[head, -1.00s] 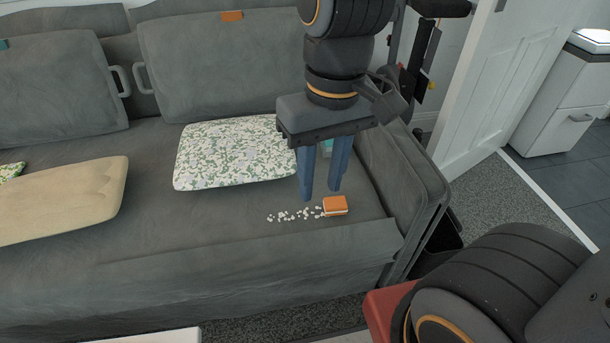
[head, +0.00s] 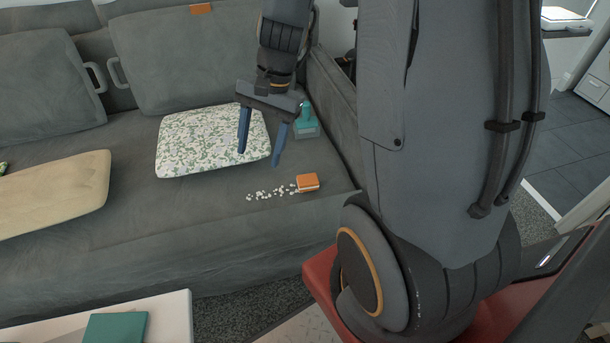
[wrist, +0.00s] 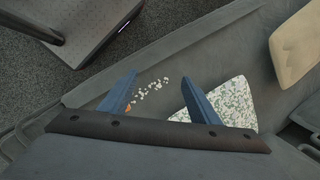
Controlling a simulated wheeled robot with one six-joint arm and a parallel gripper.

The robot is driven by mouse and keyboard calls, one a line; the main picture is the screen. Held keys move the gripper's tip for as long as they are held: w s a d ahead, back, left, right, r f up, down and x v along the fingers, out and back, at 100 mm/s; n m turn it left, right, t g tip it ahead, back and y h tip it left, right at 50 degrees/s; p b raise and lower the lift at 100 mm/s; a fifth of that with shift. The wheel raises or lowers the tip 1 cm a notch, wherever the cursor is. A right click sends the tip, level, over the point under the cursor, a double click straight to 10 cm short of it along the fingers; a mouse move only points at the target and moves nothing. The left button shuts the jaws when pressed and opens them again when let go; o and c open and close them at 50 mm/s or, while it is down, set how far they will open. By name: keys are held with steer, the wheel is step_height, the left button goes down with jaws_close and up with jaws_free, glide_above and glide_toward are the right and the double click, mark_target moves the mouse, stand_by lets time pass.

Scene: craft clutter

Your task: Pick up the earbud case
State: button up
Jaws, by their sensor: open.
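A small block (head: 307,183), orange on top with a white side, lies on the grey sofa seat; it may be the earbud case, but I cannot tell for certain. In the wrist view only a bit of orange (wrist: 128,108) shows beside the left finger, which hides the rest. My gripper (head: 259,158) is open and empty, fingers spread wide and pointing down above the seat. In the head view it is up and left of the block, in front of the patterned cushion. Both fingers also show in the wrist view (wrist: 159,77).
Small white bits (head: 270,193) are strewn left of the block. A floral cushion (head: 205,140) lies behind them and a teal item (head: 305,125) stands by the armrest. A beige cushion (head: 60,192) is at left. A white table (head: 170,310) with a teal flat item (head: 117,328) is in front.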

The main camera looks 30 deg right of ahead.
steer(key=w+d+f+m+t+p, duration=0.1)
steer(key=w+d+f+m+p, duration=0.1)
steer(key=d+f+m, duration=0.7)
steer(key=m+p, duration=0.1)
steer(key=m, duration=0.2)
glide_toward(309, 179)
steer(key=f, duration=0.1)
steer(key=shift+t+y, duration=0.4)
steer(key=b+x, duration=0.1)
steer(key=x, duration=0.6)
steer(key=shift+s+f, duration=0.1)
steer(key=shift+f, duration=0.3)
steer(key=shift+c, duration=0.4)
steer(key=c, duration=1.1)
